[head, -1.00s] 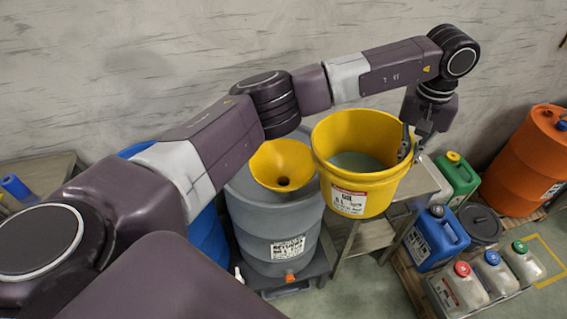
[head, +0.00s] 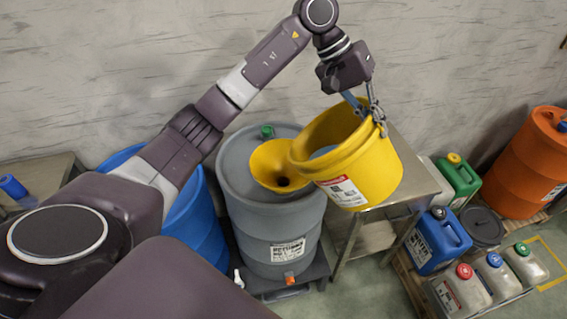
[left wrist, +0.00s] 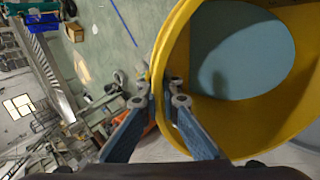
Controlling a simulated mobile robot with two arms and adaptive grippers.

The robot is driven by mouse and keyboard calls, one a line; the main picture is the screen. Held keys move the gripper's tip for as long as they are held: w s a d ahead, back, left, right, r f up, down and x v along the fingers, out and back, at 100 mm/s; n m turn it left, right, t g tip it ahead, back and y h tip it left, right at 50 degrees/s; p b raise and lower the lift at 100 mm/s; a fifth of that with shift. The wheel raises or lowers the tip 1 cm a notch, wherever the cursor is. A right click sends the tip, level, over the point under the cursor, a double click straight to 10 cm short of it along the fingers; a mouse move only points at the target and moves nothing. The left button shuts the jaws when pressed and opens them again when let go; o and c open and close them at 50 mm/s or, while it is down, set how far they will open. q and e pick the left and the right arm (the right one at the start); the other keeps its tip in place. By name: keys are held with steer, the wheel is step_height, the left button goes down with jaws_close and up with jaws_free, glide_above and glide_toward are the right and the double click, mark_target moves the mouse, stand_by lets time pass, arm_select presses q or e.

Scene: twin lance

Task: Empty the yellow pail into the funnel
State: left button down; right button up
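The yellow pail (head: 372,165) hangs from my left gripper (head: 370,112), tilted with its mouth toward the left. Its rim is beside the yellow funnel (head: 268,160), which sits on top of the grey drum (head: 262,215). In the left wrist view the gripper (left wrist: 162,98) is shut on the pail's rim, one finger on each side of the wall. Grey-blue liquid (left wrist: 240,50) shows inside the pail in that view. No stream leaving the pail is visible. My right gripper is in neither view.
A metal table (head: 415,180) stands right of the drum. A blue drum (head: 197,225) is at its left. Green (head: 458,175) and blue (head: 438,240) jerrycans and several pale cans stand at the right, near an orange drum (head: 528,165).

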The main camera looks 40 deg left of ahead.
arm_select(q)
steer(key=shift+a+h, duration=0.4)
steer(key=shift+s+a+r+t+h+b, duration=0.15)
steer(key=shift+a+r+h+b, duration=0.45)
steer(key=shift+b, duration=1)
steer(key=shift+s+a+r+t+h+b, duration=0.25)
steer(key=shift+a+h+b, duration=0.5)
steer(key=shift+a+b, duration=0.6)
steer(key=shift+s+a+r+t+h+b, duration=0.1)
steer(key=shift+a+r+h+b, duration=0.45)
steer(key=shift+b, duration=1.25)
steer(key=shift+a+f, duration=0.1)
steer(key=shift+a, duration=0.15)
steer(key=shift+s+a+r+h+b, duration=0.1)
steer(key=shift+a+r+h+b, duration=0.25)
steer(key=shift+b, duration=0.2)
steer(key=shift+s+a+r+h+b, duration=0.1)
steer(key=shift+a+r+h+b, duration=0.1)
steer(key=shift+a+h+b, duration=0.3)
stand_by(1.6)
